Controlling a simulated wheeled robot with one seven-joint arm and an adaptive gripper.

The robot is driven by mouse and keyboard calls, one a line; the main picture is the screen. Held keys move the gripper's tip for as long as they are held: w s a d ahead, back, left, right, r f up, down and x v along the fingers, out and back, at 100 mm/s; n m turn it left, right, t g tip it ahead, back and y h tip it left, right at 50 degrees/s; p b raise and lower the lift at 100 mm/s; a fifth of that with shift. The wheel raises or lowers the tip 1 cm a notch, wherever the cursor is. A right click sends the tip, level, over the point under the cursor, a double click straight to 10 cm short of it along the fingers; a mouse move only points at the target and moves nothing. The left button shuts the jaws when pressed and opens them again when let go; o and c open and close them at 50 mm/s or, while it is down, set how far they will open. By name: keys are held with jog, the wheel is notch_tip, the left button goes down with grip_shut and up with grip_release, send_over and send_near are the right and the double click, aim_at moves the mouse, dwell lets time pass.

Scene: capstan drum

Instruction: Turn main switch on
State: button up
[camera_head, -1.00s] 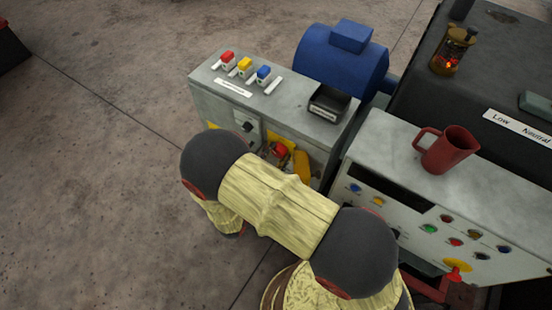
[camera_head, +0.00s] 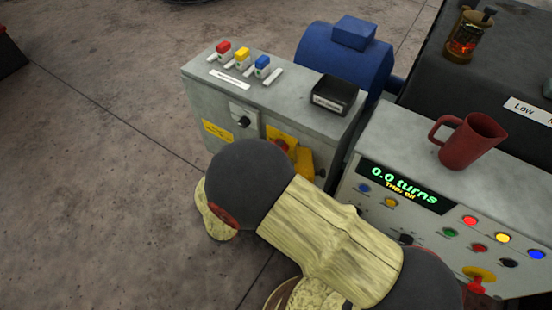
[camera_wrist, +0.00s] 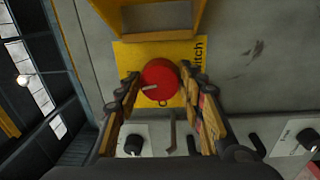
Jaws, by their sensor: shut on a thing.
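The main switch is a round red knob (camera_wrist: 160,82) on a yellow plate (camera_wrist: 132,56) in the wrist view. My gripper (camera_wrist: 160,92) has one finger on each side of the knob and is shut on it. In the head view the yellow plate (camera_head: 274,133) shows on the front of the grey cabinet (camera_head: 222,109), with a yellow bracket (camera_head: 305,159) beside it. My arm hides the gripper and most of the knob there. The display (camera_head: 402,186) on the right console is lit and reads "0.0 turns".
Red, yellow and blue buttons (camera_head: 242,56) and a black tray (camera_head: 334,96) are on the cabinet top. A black rotary knob (camera_head: 243,121) is on its front. A red mug (camera_head: 470,140) stands on the console.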

jog(key=shift+f+m+b, duration=0.15)
jog(key=shift+m+b, duration=0.65)
jog(key=shift+m, duration=0.1)
jog(key=o, duration=1.2)
jog(key=shift+c, duration=0.2)
jog(key=shift+a, duration=0.1)
jog(key=r+v, duration=0.1)
jog(key=v, duration=1)
jog(key=shift+s+a+f, duration=0.3)
jog(key=shift+s+f, duration=0.05)
jog(key=shift+f, duration=0.05)
